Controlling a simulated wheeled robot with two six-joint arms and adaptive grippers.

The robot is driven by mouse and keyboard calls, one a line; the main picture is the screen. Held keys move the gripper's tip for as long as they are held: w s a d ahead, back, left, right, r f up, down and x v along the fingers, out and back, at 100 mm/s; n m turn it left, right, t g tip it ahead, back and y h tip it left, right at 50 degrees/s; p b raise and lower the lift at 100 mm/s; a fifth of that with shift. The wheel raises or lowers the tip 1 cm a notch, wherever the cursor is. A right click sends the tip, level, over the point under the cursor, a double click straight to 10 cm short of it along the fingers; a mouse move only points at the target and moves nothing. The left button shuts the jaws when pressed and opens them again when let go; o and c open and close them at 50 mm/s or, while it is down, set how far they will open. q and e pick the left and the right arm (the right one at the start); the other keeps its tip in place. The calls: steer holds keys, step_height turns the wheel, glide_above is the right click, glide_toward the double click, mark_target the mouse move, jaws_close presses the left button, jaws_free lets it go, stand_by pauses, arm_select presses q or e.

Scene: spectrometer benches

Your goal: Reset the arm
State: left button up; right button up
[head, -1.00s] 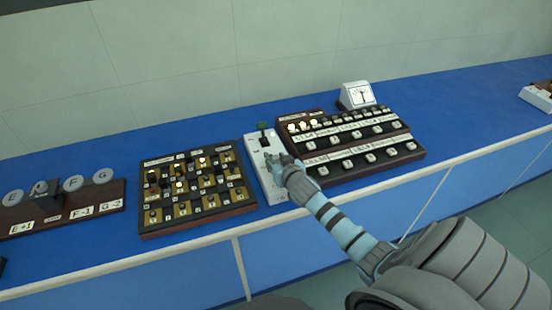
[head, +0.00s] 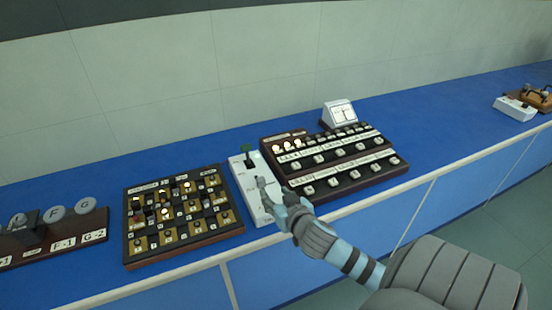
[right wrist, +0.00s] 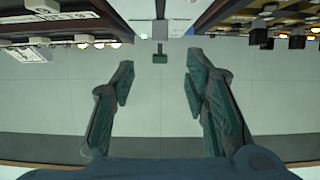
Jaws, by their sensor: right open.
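My right gripper (head: 275,192) is open and empty over the near part of a narrow white panel (head: 240,182). A green-topped lever (head: 248,150) stands near the panel's far end, beyond the fingers. In the right wrist view, which looks upside down, the two dark fingers (right wrist: 160,95) are spread apart. The green lever end (right wrist: 160,58) shows between them but farther off, untouched. The white panel (right wrist: 152,24) is at the top of that view. My left gripper does not show.
The panel lies on a blue bench (head: 445,135) between a board of gold and dark squares (head: 183,256) and a dark console with labelled rows (head: 340,160). A white meter (head: 339,113) stands behind the console. Lettered discs (head: 55,214) are at left.

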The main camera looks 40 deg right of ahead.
steer(key=shift+w+f, duration=0.1)
stand_by(0.3)
steer(key=s+a+f+n+g+y, duration=0.1)
steer(key=s+a+f+n+g, duration=0.2)
steer(key=s, duration=0.4)
steer(key=s+a+f+g+y, duration=0.1)
steer(key=s+a+f+g, duration=0.2)
steer(key=s+a, duration=0.4)
steer(key=s+a+f+n+g+y, duration=0.1)
steer(key=s+a+f+n+g, duration=0.2)
steer(key=s, duration=0.5)
step_height(320, 180, down, 20)
steer(key=s+d+m+g, duration=0.1)
steer(key=m, duration=0.1)
steer(key=s+d+f+g, duration=0.1)
steer(key=s+f, duration=1.2)
steer(key=s, duration=0.1)
steer(key=shift+s+g+y, duration=0.3)
steer(key=shift+s, duration=0.05)
steer(key=shift+s, duration=0.15)
